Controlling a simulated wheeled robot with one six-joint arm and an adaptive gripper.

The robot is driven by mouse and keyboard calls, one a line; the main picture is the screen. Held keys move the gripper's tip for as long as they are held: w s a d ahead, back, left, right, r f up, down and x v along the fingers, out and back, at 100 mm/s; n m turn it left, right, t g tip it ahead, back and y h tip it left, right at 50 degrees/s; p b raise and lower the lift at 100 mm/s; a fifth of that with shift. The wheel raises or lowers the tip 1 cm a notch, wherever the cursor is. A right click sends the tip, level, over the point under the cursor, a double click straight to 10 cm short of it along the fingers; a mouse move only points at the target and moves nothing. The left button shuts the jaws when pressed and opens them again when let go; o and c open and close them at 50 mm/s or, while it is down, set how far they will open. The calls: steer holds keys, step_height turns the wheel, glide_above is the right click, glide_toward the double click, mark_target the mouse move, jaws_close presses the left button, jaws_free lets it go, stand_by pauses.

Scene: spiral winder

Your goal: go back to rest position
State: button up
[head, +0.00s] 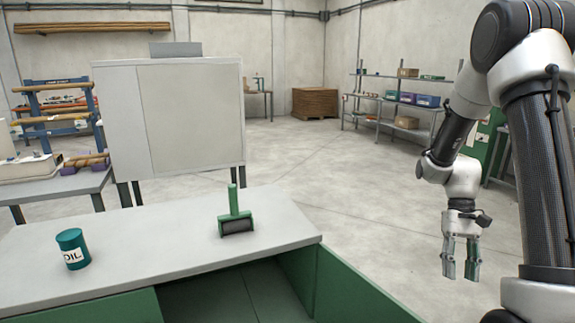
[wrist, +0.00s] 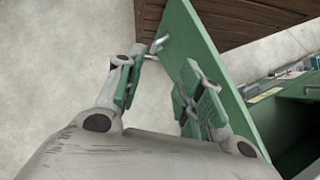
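My gripper (head: 460,262) hangs fingers down at the right of the head view, to the right of the workbench and apart from it. Its two fingers are spread with nothing between them that I can see held. In the wrist view my gripper (wrist: 158,92) also shows its green-padded fingers apart. A green panel edge (wrist: 215,75) appears beyond and beside the right finger; I cannot tell how close it is.
A grey cabinet (head: 190,115) stands behind. Shelves (head: 395,105) line the right wall. Open floor (head: 340,180) lies between.

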steer(key=s+a+r+t, duration=0.2)
steer(key=s+r+t, duration=0.1)
steer(key=r, duration=0.4)
steer(key=s+a+r+n+t+h, duration=0.1)
steer(key=s+a+r+t, duration=0.1)
steer(key=s+r+t, duration=0.2)
steer(key=s+a+r+n+t, duration=0.1)
steer(key=s+r, duration=0.4)
steer(key=r, duration=0.6)
steer(key=a+t, duration=0.1)
steer(key=t, duration=0.1)
steer(key=shift+s+t, duration=0.25)
steer(key=shift+t, duration=0.15)
steer(key=shift+d, duration=0.15)
